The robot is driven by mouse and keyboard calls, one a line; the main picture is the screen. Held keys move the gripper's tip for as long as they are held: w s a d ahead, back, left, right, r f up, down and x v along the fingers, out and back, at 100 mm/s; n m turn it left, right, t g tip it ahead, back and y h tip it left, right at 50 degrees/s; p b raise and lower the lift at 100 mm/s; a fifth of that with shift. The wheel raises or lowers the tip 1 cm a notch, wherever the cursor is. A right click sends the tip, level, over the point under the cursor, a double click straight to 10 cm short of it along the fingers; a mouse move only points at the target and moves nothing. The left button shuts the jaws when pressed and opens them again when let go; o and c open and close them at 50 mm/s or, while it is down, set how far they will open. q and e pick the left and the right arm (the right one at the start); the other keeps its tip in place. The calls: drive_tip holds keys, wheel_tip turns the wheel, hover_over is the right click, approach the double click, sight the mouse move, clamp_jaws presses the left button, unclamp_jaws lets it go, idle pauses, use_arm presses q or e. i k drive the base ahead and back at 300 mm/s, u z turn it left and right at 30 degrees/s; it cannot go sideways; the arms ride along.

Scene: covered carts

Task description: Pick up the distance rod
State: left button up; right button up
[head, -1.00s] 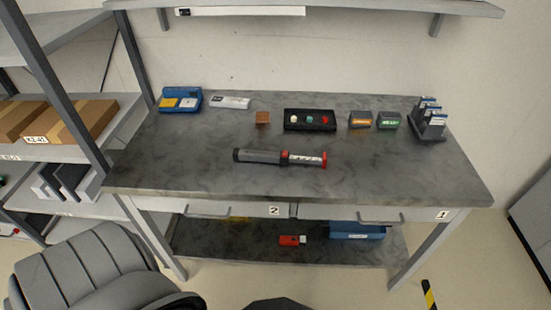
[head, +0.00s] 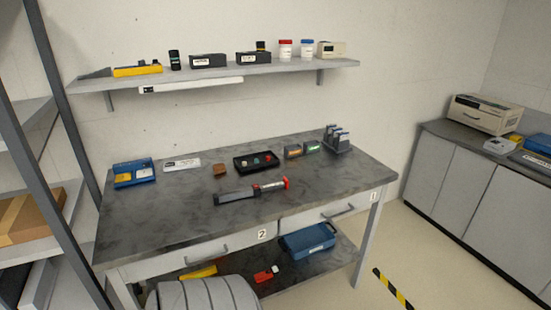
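The likely distance rod is a dark grey cylinder with a white-marked section and a red end (head: 251,192). It lies on its side on the grey workbench top (head: 160,222), near the middle, with its red end to the right. Nothing touches it from above. Neither of my grippers shows in the head view.
Behind the rod lie a black tray with small coloured pieces (head: 256,161), a brown block (head: 220,171), two small boxes (head: 292,152) and a blue case (head: 134,172). A wall shelf (head: 215,79) hangs above. A grey chair (head: 205,293) stands at the bench front.

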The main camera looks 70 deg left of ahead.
sight(239, 194)
drive_tip(key=u, duration=0.15)
drive_tip(key=i, duration=1.1)
drive_tip(key=u, duration=0.6)
drive_tip(key=i, duration=1.35)
drive_tip(key=u, duration=1.35)
drive_tip(key=i, duration=0.8)
drive_tip(key=u, duration=0.95)
